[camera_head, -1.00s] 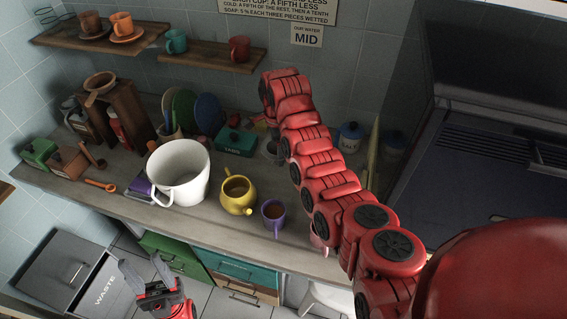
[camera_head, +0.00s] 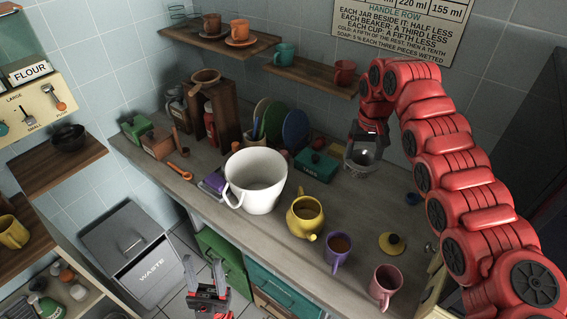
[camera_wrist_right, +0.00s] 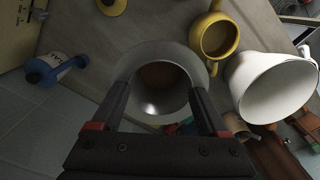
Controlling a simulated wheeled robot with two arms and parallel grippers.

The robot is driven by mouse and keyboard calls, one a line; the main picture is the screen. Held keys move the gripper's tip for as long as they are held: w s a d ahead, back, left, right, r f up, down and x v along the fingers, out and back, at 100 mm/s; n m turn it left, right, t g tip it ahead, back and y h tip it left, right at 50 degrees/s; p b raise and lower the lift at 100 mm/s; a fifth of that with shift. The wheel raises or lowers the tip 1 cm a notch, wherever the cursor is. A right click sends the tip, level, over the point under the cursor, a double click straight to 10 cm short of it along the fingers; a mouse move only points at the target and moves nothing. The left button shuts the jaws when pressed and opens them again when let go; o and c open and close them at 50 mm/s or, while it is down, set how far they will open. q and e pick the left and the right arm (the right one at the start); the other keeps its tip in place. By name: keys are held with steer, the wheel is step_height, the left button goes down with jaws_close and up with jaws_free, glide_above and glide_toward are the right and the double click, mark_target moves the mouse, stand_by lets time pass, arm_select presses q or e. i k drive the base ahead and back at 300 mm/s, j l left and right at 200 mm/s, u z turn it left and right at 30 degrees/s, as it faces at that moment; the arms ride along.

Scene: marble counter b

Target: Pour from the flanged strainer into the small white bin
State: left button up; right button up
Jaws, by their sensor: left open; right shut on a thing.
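The flanged strainer (camera_head: 360,158) is a grey metal bowl with a wide rim. My right gripper (camera_head: 368,140) is shut on it near the back of the counter, right of the teal box. In the right wrist view the strainer (camera_wrist_right: 160,106) sits between the fingers, with something brown inside; I cannot tell what. A white, wide-mouthed handled vessel, apparently the small white bin (camera_head: 257,185), stands upright on the counter, left of the strainer and apart from it. It also shows in the wrist view (camera_wrist_right: 262,95). My left gripper (camera_head: 205,272) is open and empty before the counter.
A yellow pot (camera_head: 304,215), a purple mug (camera_head: 338,250) and a pink mug (camera_head: 384,285) stand right of the white bin. The teal box (camera_head: 314,166) and plates (camera_head: 294,130) are behind it. A grey WASTE bin (camera_head: 140,255) is below, left.

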mark_target(257, 175)
steer(key=i+j+z, duration=0.15)
steer(key=j, duration=0.45)
steer(key=i+j+z, duration=0.15)
steer(key=j, duration=0.45)
steer(key=i+j+z, duration=0.15)
steer(key=j, duration=0.5)
steer(key=i+j+z, duration=0.15)
steer(key=j, duration=0.45)
steer(key=k, duration=0.05)
